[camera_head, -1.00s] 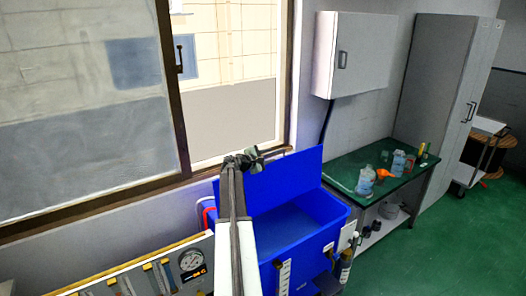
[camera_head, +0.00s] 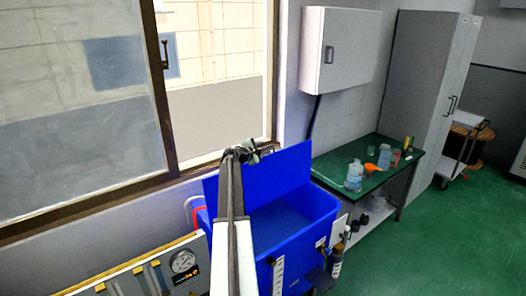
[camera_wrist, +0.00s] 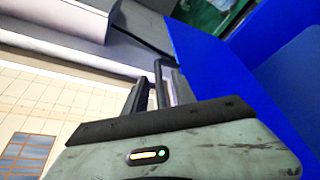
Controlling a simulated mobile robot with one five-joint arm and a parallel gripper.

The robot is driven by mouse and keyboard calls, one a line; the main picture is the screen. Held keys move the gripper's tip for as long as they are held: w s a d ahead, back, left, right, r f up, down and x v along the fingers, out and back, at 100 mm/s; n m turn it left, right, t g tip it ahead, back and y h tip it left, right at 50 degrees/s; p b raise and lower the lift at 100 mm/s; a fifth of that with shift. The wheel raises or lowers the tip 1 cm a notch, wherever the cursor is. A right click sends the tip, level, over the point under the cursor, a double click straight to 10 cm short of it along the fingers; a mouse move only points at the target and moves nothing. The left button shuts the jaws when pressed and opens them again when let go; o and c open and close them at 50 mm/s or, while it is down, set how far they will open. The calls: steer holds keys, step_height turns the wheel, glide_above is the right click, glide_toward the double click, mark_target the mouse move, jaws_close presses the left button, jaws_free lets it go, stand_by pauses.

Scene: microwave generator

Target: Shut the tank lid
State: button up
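The blue tank (camera_head: 292,238) stands under the window, right of my arm in the head view. Its flat blue lid (camera_head: 262,173) stands raised along the tank's back edge, so the tank is open at the top. My gripper (camera_head: 268,149) is near the top edge of the lid, on the window side, pointing right. In the wrist view my gripper's dark fingers (camera_wrist: 150,82) are close together with nothing seen between them; whether they are shut is unclear. The blue lid (camera_wrist: 212,75) fills the right of that view, beside the fingers. I cannot tell whether they touch it.
The window frame (camera_head: 168,110) and wall are close behind the lid. A gauge panel (camera_head: 145,275) is at the lower left. A green-topped bench (camera_head: 340,173) with bottles stands to the right, below a wall cabinet (camera_head: 345,50). Green floor (camera_head: 435,235) is clear at right.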

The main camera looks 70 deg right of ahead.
jaws_close()
steer(key=shift+a, duration=0.1)
stand_by(1.2)
